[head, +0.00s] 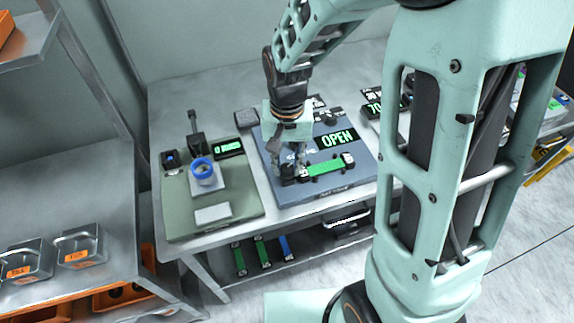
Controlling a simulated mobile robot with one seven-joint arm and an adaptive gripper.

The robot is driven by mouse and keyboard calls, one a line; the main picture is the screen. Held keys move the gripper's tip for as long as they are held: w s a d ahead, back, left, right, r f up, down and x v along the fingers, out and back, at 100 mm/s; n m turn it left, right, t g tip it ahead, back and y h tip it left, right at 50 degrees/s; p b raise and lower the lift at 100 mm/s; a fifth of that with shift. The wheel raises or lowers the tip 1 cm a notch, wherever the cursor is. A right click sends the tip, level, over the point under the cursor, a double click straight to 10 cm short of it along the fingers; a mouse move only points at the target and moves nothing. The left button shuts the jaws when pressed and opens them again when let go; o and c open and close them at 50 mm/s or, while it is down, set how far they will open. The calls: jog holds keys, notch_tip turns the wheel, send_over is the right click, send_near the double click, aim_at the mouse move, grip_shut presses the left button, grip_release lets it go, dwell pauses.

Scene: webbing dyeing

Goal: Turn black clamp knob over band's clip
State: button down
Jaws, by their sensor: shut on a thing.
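My gripper (290,160) is in the head view, pointing down over the left part of a blue-grey station board (270,197). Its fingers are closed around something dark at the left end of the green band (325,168). This dark thing looks like the black clamp knob (287,178), mostly hidden by the fingers. The green band lies flat on the board, running right from the gripper to a light clip end (347,160). The clip under the knob is hidden. A display (337,138) on the board reads OPEN in green.
A green board (245,207) with a blue-rimmed cup (203,170) and a small display (229,147) stands to the left. Another station with a display (376,107) is on the right, partly behind my arm. Green and blue bands (262,252) sit on the shelf below.

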aim_at(287, 167)
jog(key=m, duration=0.4)
jog(key=shift+m, duration=0.4)
dwell(0.4)
jog(key=c, duration=1.7)
grip_release()
jog(key=shift+o, duration=0.2)
notch_tip(287, 167, up, 12)
jog(key=shift+b, duration=0.3)
